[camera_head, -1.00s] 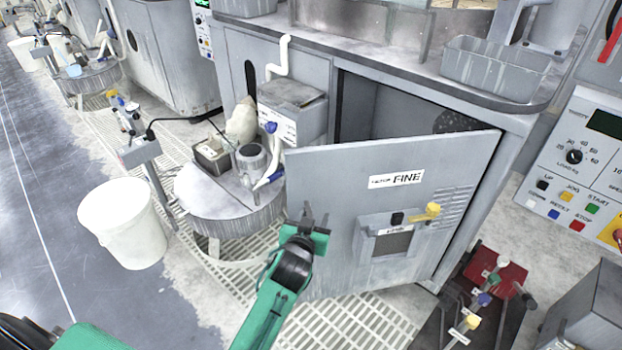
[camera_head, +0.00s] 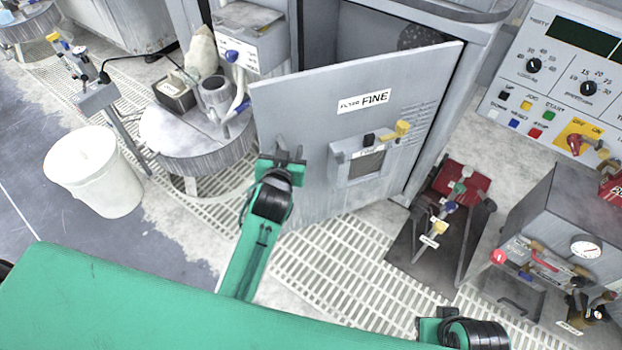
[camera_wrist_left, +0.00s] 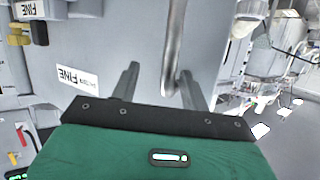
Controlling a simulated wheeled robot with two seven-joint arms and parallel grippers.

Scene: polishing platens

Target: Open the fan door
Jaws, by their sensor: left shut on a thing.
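The fan door (camera_head: 310,110) is a grey cabinet panel labelled FINE. It stands partly open, with a dark gap behind its top edge. My left gripper (camera_head: 280,153) is at the lower left part of its outer face. In the left wrist view, the door's curved metal handle (camera_wrist_left: 175,45) runs between the two fingers of my left gripper (camera_wrist_left: 160,85), which is shut on it. The handle is mostly hidden by the gripper in the head view. Part of my right arm shows at the bottom right of the head view; its fingers cannot be made out.
A round table (camera_head: 195,135) with a pump-like fitting stands left of the door, close to its free edge. A white bucket (camera_head: 95,175) is further left. A black stand with coloured knobs (camera_head: 430,240) and a gauge box (camera_head: 560,225) are on the right. Grated floor lies below.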

